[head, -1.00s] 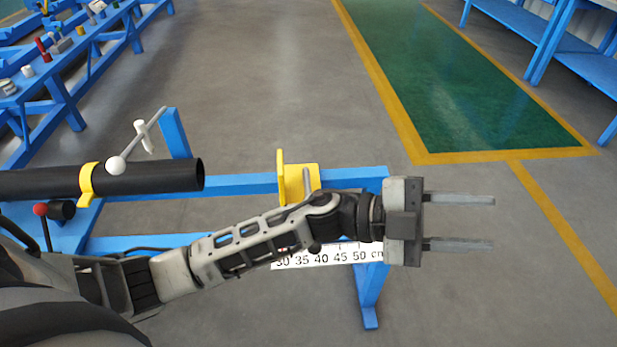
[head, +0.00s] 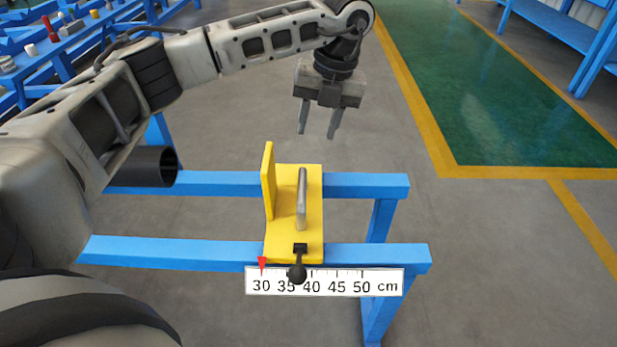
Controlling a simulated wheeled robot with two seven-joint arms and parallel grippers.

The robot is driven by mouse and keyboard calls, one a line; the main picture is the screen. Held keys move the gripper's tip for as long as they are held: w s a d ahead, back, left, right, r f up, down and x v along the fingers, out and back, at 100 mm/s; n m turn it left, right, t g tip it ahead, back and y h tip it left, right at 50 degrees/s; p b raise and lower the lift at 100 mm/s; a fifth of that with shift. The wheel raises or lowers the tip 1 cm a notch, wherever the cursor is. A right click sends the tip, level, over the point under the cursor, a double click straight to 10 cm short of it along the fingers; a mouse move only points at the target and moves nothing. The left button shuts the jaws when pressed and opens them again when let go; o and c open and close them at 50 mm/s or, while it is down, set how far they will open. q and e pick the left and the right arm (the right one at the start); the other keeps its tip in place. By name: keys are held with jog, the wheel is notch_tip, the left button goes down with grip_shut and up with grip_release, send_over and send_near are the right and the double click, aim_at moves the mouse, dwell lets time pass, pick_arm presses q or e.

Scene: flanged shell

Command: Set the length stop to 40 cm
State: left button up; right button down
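The yellow length stop (head: 312,205) sits across the two blue rails, with an upright plate on its left side and a grey bar handle (head: 302,198) on top. A black ball-ended lever (head: 298,272) hangs at its front, over the scale. The red pointer (head: 262,263) stands at the 30 mark of the white scale (head: 395,283), which shows 30 to 50 cm. My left gripper (head: 317,135) is open and empty, fingers pointing down, above and beyond the stop, apart from the handle. My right gripper is out of view.
A black pipe (head: 143,167) ends left of the stop, partly hidden by my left arm. The blue rails (head: 365,186) are clear right of the stop. A blue bench with small parts stands at the far left, another blue table (head: 540,35) at the far right.

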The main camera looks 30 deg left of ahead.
pick_arm(q)
send_near(303, 182)
jog(key=b+x, duration=0.2)
jog(key=x, duration=0.5)
jog(key=shift+x, duration=0.85)
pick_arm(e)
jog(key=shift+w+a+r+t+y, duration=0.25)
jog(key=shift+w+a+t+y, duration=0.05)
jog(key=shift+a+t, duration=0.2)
pick_arm(q)
grip_shut()
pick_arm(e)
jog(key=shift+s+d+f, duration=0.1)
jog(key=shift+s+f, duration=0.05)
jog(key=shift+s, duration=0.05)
